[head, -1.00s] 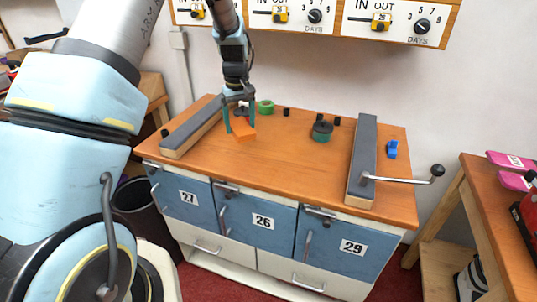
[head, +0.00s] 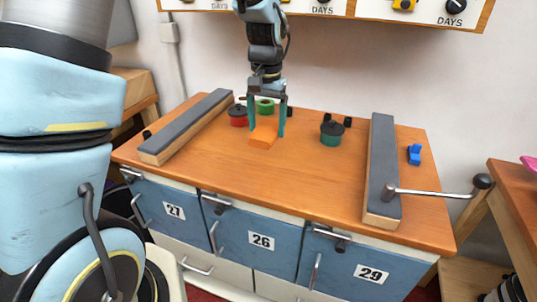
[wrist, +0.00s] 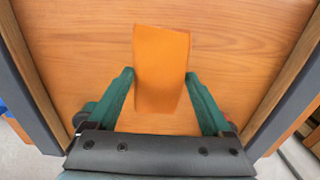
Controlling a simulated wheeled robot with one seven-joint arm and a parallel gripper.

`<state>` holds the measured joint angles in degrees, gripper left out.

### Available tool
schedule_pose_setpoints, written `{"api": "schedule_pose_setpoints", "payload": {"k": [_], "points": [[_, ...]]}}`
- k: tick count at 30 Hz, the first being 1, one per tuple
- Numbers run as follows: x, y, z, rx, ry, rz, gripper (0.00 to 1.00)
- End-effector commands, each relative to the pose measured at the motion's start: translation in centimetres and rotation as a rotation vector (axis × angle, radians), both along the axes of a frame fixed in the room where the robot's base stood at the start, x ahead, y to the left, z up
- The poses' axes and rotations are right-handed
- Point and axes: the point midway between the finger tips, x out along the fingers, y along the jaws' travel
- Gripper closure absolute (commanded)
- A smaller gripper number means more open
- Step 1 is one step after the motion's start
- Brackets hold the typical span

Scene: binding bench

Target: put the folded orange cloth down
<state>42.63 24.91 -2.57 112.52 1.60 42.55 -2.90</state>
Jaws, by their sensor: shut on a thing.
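The folded orange cloth (head: 264,136) is a flat, roughly rectangular piece at the back left of the wooden bench top (head: 300,178). My gripper (head: 267,130) points down with its green fingers on either side of the cloth, shut on it. In the wrist view the cloth (wrist: 161,65) lies between the two fingertips, slightly skewed. It is low over the bench; I cannot tell whether its underside touches the wood.
A dark green pot (head: 331,133) stands to the right. Grey-topped bars flank the bench, left (head: 188,126) and right (head: 382,165). The bench front and middle are clear.

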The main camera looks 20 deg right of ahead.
Motion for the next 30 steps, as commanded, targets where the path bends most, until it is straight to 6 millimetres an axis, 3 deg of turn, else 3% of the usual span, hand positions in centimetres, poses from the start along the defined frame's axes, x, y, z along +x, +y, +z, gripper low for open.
{"api": "schedule_pose_setpoints", "payload": {"k": [3,16,29,30], "points": [[-0.1,0.1,-2.1,0.004,0.004,0.001,0.65],[0.0,0.1,-7.2,0.003,0.004,0.003,0.65],[0.0,0.0,-8.2,0.001,0.001,0.004,0.65],[0.0,0.0,-8.2,0.001,0.001,0.004,0.15]]}}
